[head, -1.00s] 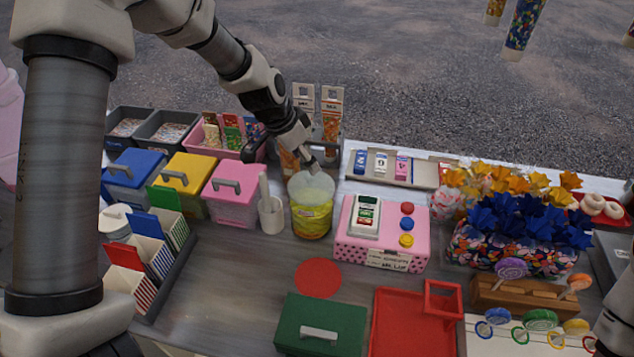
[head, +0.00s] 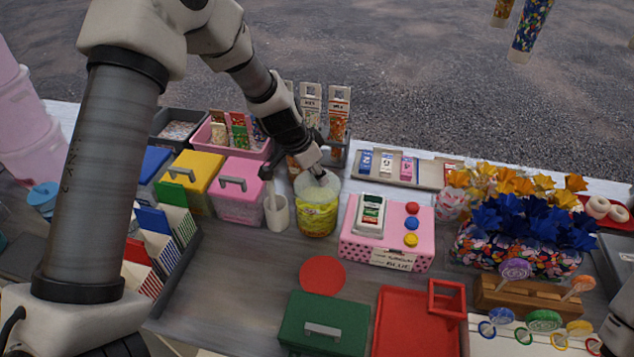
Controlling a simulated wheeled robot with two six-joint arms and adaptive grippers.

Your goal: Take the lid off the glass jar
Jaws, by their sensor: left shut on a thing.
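The glass jar (head: 317,215) stands upright on the grey table, with a yellow label or filling. Its pale, see-through lid (head: 308,185) sits at the top of the jar. My left gripper (head: 319,177) comes down from above and is shut at the middle of the lid, on its knob, which the fingers mostly hide. I cannot make out a gap between lid and jar. My right gripper is not in view; only a piece of my right arm shows at the lower right edge.
A white cup (head: 277,213) stands close left of the jar, and a pink box with buttons (head: 388,240) close right. A rack of tall tubes (head: 338,118) is behind. A flat red disc (head: 322,273) lies in front, with a green box (head: 322,325) and red tray (head: 415,330) nearer.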

